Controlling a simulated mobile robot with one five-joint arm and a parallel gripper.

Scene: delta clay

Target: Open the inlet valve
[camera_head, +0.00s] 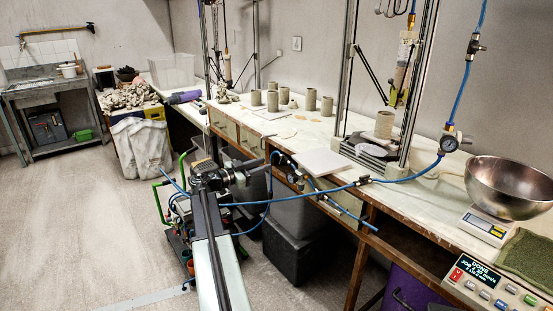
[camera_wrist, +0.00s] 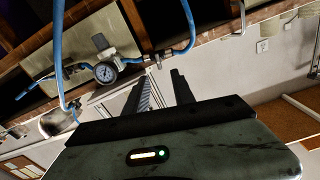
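Blue air hose (camera_head: 330,189) runs along the bench front with several inline fittings, and I cannot tell for sure which one is the inlet valve. A dark fitting (camera_head: 474,47) sits on the hanging hose at upper right. A gauge with a regulator (camera_head: 449,143) is at the bench's right part. Another gauge (camera_head: 293,177) hangs at the bench front near my gripper (camera_head: 275,160). In the wrist view a round gauge (camera_wrist: 106,72) and a small hose fitting (camera_wrist: 152,58) lie just beyond my gripper (camera_wrist: 161,76). Its two dark fingers are apart with nothing between them.
The bench carries clay cylinders (camera_head: 327,106), a pale slab (camera_head: 321,162), a steel bowl (camera_head: 508,187), a scale (camera_head: 484,227) and a control box (camera_head: 497,287). Dark bins (camera_head: 287,252) stand below. Vertical printer posts rise from the bench. The floor at left is clear.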

